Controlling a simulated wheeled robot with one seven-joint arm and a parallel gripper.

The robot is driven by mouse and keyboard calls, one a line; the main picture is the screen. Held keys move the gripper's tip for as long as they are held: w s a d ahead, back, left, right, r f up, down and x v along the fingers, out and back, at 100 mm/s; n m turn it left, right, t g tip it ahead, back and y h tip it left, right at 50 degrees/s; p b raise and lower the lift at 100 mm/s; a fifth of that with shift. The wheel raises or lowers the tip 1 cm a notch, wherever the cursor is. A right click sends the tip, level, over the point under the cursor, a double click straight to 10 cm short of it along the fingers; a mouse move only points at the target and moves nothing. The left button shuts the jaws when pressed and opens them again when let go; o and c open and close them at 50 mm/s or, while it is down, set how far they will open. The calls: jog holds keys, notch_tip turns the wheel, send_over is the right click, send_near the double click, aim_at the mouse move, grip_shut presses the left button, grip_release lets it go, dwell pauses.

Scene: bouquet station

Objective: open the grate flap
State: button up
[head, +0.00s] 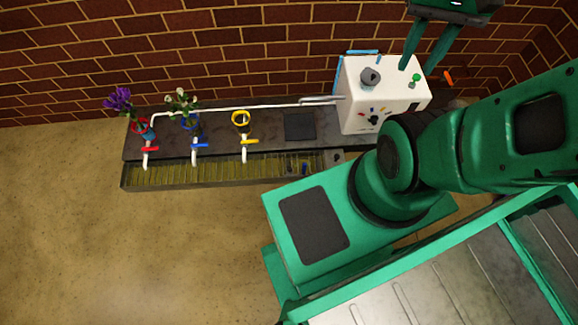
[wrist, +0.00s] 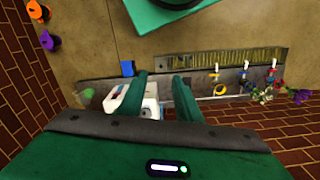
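The long grate (head: 205,172) runs along the front of the dark bench in the head view, with yellowish bars. Small dark and blue details show near its right end; I cannot tell which part is the flap or whether it is open. The grate also shows in the wrist view (wrist: 215,59), beyond my fingers. My gripper (head: 417,68) is above the white box at the right end of the bench, well away from the grate. Its two fingers are apart with nothing between them, as the wrist view (wrist: 160,77) also shows.
The white box (head: 352,95) with knobs stands on the bench (head: 270,125). Red, blue and yellow taps (head: 249,142) overhang the grate. Purple flowers (head: 118,100) and white flowers (head: 181,101) stand behind. A brick wall (head: 220,45) backs the bench; the floor in front is clear at left.

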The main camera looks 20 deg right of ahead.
jog(key=shift+o, duration=0.5)
jog(key=shift+s+r, duration=0.25)
jog(key=shift+s, duration=0.1)
jog(key=w+f+n+h, duration=0.1)
jog(key=w+f+n, duration=0.2)
jog(key=w+f, duration=0.8)
jog(key=w+f+n+h, duration=0.15)
jog(key=w+f, duration=0.45)
jog(key=w, duration=0.9)
jog(key=w+a+f+n, duration=0.1)
jog(key=w+a+f, duration=0.15)
jog(key=f, duration=0.45)
jog(key=w+a+f+n, duration=0.1)
jog(key=w+f+n, duration=0.15)
jog(key=f, duration=0.35)
jog(key=n+y, duration=0.2)
jog(key=n, duration=0.2)
send_over(289, 169)
notch_tip(289, 169, down, 42)
notch_tip(289, 169, down, 11)
jog(key=shift+d, duration=0.15)
